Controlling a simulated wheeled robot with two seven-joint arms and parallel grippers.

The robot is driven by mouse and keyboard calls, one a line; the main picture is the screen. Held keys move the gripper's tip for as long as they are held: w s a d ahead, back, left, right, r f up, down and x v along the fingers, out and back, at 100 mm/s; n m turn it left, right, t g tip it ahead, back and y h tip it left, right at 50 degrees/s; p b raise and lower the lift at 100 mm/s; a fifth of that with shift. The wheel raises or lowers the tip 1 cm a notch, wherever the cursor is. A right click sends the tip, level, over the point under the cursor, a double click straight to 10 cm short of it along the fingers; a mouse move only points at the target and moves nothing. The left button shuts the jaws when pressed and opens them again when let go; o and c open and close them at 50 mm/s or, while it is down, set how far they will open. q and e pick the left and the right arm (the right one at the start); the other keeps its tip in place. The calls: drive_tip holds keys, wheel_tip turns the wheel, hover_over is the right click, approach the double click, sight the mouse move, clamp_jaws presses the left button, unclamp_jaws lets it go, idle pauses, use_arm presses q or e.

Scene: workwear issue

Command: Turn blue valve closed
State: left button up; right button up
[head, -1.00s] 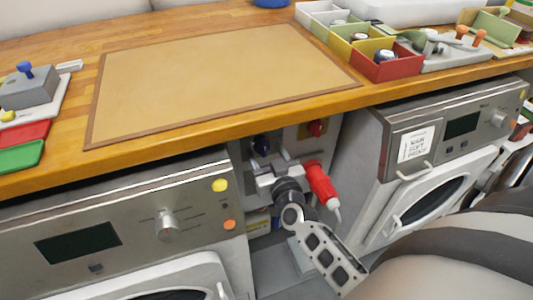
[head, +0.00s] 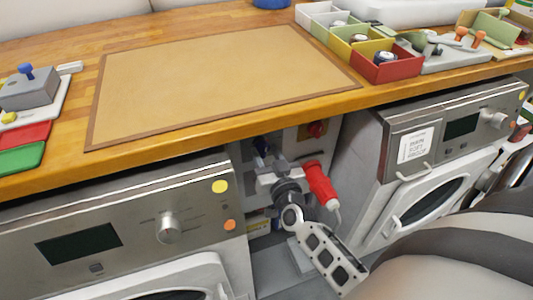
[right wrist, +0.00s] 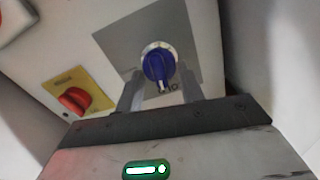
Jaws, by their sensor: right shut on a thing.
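The blue valve (head: 261,146) is on the panel in the gap between the two machines, below the worktop. In the right wrist view the blue valve (right wrist: 157,66) sits on a grey plate, with its handle pointing down the picture. My right gripper (head: 268,160) reaches into the gap and is shut on the blue valve. In the right wrist view its fingers (right wrist: 160,88) lie on either side of the handle; the contact itself is hard to see. My left gripper is not in view.
A red knob (head: 316,130) on a yellow plate (right wrist: 91,84) is beside the valve. A red plug (head: 319,184) with a cable is just right of my gripper. The worktop edge (head: 215,141) overhangs the gap, and machines (head: 130,235) flank it.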

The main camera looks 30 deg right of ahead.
drive_tip(key=m, duration=0.4)
drive_tip(key=shift+d+p, duration=0.1)
drive_tip(key=shift+p, duration=0.2)
drive_tip(key=m, duration=0.4)
drive_tip(key=shift+d+f+m+b, duration=0.1)
drive_tip(key=shift+m+b, duration=0.25)
drive_tip(key=shift+m, duration=1.7)
drive_tip(key=shift+d+f+m+b, duration=0.1)
drive_tip(key=shift+m+b, duration=0.25)
drive_tip(key=shift+m, duration=1.7)
drive_tip(key=o, duration=1)
drive_tip(key=shift+a, duration=0.1)
